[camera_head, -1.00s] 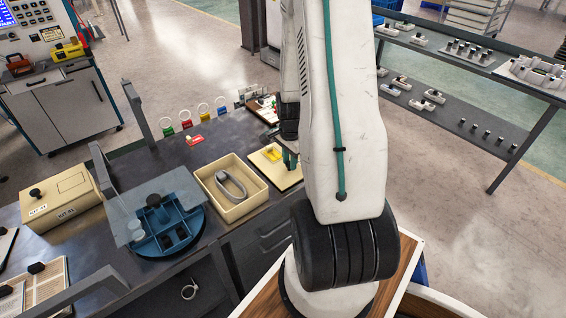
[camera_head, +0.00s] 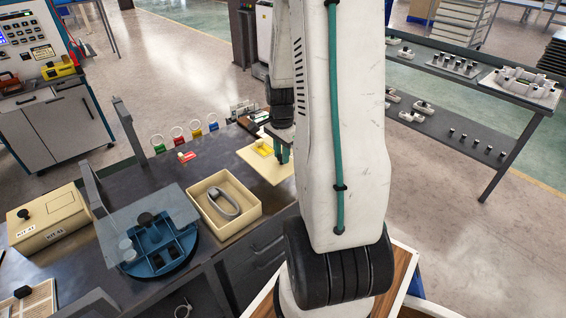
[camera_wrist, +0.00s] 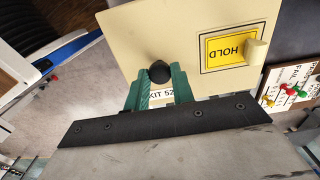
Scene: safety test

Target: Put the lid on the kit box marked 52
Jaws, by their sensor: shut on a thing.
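My gripper (camera_wrist: 160,92) has green fingers closed on the black knob (camera_wrist: 160,72) of a flat cream lid. A grey curved object (camera_head: 222,203) lies in the box. No number shows on this box. My arm hides part of the lid's right side.
A blue round tray with compartments (camera_head: 185,262) and a clear cover stands left of the open box. A closed box marked KIT 41 (camera_head: 48,220) is farther left. Several coloured ring tags (camera_head: 178,138) line the bench's back edge. A red tag (camera_head: 185,157) lies on the bench.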

